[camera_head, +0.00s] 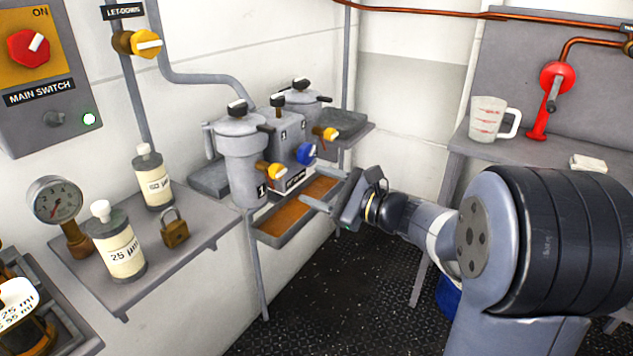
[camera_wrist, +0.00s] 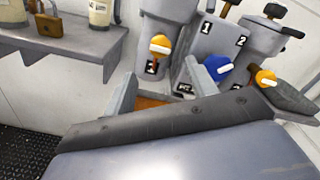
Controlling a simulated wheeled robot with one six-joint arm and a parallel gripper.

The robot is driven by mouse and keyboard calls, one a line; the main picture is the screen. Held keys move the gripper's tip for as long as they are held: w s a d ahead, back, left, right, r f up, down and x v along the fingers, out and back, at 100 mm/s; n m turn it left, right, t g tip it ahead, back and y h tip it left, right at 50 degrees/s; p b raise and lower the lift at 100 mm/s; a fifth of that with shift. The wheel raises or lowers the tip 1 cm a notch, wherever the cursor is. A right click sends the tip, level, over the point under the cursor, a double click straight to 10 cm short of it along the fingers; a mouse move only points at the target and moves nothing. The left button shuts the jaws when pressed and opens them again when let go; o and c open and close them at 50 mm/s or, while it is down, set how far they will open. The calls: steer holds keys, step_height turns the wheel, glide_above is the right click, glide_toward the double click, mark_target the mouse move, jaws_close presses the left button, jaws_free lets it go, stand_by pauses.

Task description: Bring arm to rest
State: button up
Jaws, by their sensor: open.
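My gripper (camera_head: 318,190) is at the end of my arm, stretched out to the left over the near side of the twin-canister filter unit (camera_head: 285,150). Its two fingers are apart, with nothing seen between them; they also show in the wrist view around the gap (camera_wrist: 162,85). The fingers point toward the unit's yellow knob (camera_head: 276,172) and blue knob (camera_head: 305,153). A drip tray (camera_head: 283,237) with a brown inside lies below the fingers. Whether a finger touches the unit or tray, I cannot tell.
A shelf (camera_head: 205,238) at left holds two white bottles and a brass padlock (camera_head: 174,228). A pressure gauge (camera_head: 55,200) and main switch panel (camera_head: 40,80) are further left. A measuring jug (camera_head: 488,120) and a red hand crank (camera_head: 556,80) are at right. Dark floor (camera_head: 330,300) is clear.

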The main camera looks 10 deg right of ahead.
mark_target(282, 173)
steer(key=x, duration=1.1)
steer(key=shift+b, duration=0.4)
steer(key=shift+d, duration=0.1)
